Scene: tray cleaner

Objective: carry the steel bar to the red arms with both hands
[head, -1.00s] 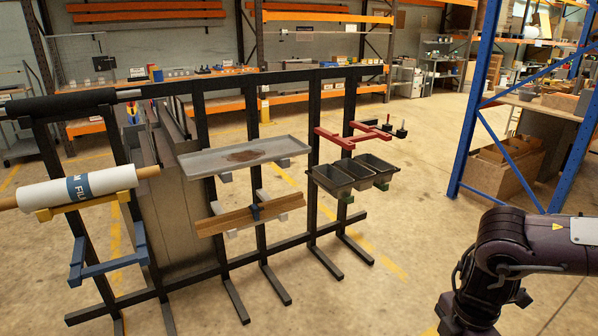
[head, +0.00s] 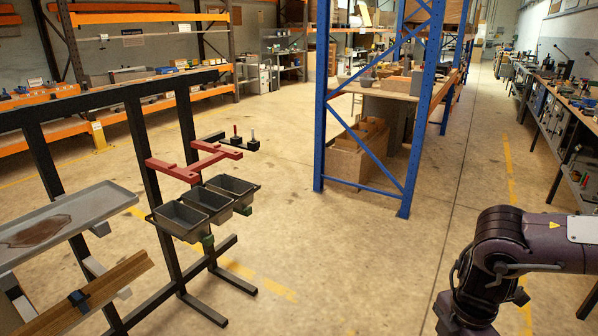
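The red arms (head: 168,166) stick out from a black upright of the rack, left of centre in the head view. A red crosspiece joins them, and they carry no bar. I cannot make out a steel bar in this view. My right arm comes in at the lower right, bent downward, and its gripper is out of the picture. My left arm and gripper are not in view either.
Grey bins (head: 205,204) hang below the red arms. A grey tray (head: 100,201) and a wooden piece (head: 112,282) are at left. Black rack feet (head: 232,280) reach onto the floor. A blue shelf frame (head: 413,120) stands right of centre. Open floor lies between.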

